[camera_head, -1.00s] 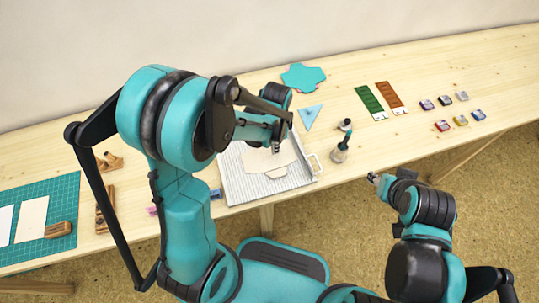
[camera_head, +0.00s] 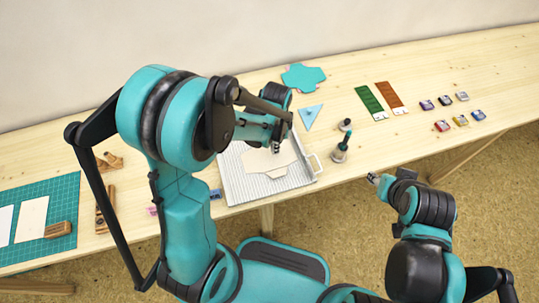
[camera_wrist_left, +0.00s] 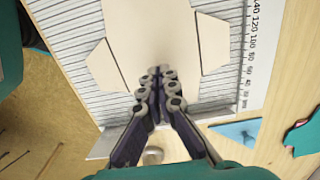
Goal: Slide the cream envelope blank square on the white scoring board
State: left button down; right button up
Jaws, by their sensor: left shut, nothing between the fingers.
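The cream envelope blank (camera_head: 262,162) lies flat on the white scoring board (camera_head: 234,188), partly covered by my left arm in the head view. In the left wrist view the blank (camera_wrist_left: 135,30), with a pointed flap at each side, lies over the board's grooves (camera_wrist_left: 72,42). My left gripper (camera_wrist_left: 156,74) is shut and empty, its fingertips over the blank near its edge; I cannot tell if they touch it. In the head view the left gripper (camera_head: 276,149) is over the blank's far part. My right gripper (camera_head: 373,178) is away from the board, beyond the table's front edge.
A ruler scale (camera_wrist_left: 253,50) runs along one board edge. A blue triangle (camera_head: 310,117), a teal sheet (camera_head: 303,76) and a dark-handled stamp (camera_head: 340,152) are close by. Inkpads (camera_head: 461,120) are at right, a green cutting mat (camera_head: 62,205) at left.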

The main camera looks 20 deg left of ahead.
pick_arm(q)
jog(key=shift+f+b, duration=0.85)
jog(key=shift+f, duration=0.2)
jog(key=shift+w+a, duration=0.1)
jog(key=shift+w, duration=0.05)
jog(key=shift+w+a+r, duration=0.1)
jog(key=shift+w+a, duration=0.4)
jog(key=shift+w, duration=0.2)
jog(key=shift+w, duration=0.15)
jog(key=shift+w+a, duration=0.5)
jog(key=shift+w, duration=0.1)
jog(key=shift+w+a, duration=0.15)
jog(key=shift+w, duration=0.1)
